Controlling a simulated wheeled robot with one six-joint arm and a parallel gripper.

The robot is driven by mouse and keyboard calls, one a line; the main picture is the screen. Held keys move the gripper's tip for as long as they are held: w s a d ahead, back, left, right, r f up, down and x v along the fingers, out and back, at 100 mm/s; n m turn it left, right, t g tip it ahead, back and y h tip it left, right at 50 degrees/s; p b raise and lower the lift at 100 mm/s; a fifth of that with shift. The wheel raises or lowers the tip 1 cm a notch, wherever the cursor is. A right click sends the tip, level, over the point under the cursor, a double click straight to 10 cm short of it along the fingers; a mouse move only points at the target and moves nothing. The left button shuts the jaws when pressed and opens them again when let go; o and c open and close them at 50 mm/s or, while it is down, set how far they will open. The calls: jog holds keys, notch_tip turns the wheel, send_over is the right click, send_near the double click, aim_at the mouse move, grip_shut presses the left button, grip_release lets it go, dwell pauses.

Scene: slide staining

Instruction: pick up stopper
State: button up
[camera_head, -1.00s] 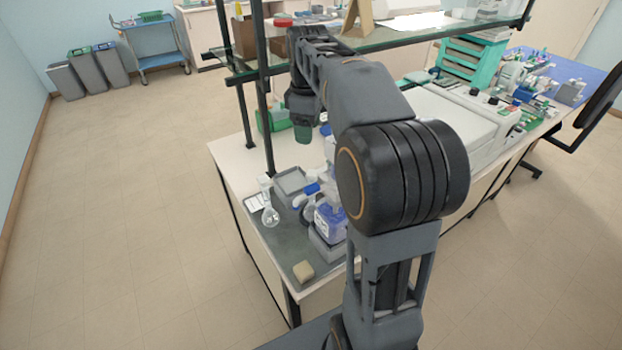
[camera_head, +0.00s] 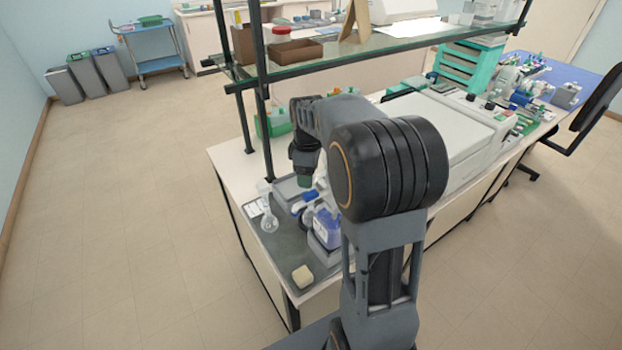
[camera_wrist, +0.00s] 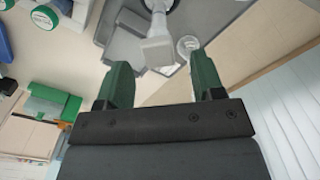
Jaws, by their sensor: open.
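A pale, translucent stopper (camera_wrist: 157,50) with a squarish head shows in the wrist view, just beyond and between the fingertips. A narrow stem runs from it toward the top edge; I cannot tell whether it sits in a neck. In the head view a clear glass flask (camera_head: 270,222) stands on the grey tray near the bench's left edge; its top is too small to read. My gripper (camera_wrist: 163,80) is open, with green fingers apart and nothing between them. In the head view my gripper (camera_head: 304,180) points down behind the flask, right of it.
Blue-capped bottles (camera_head: 326,226) stand close right of the flask. A beige block (camera_head: 302,276) lies at the tray's front. A shelf post (camera_head: 262,130) and glass shelf (camera_head: 340,52) rise behind my arm. The floor to the left is clear.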

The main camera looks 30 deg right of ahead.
jog(key=shift+f, duration=0.75)
jog(key=c, duration=1)
jog(key=shift+r, duration=0.1)
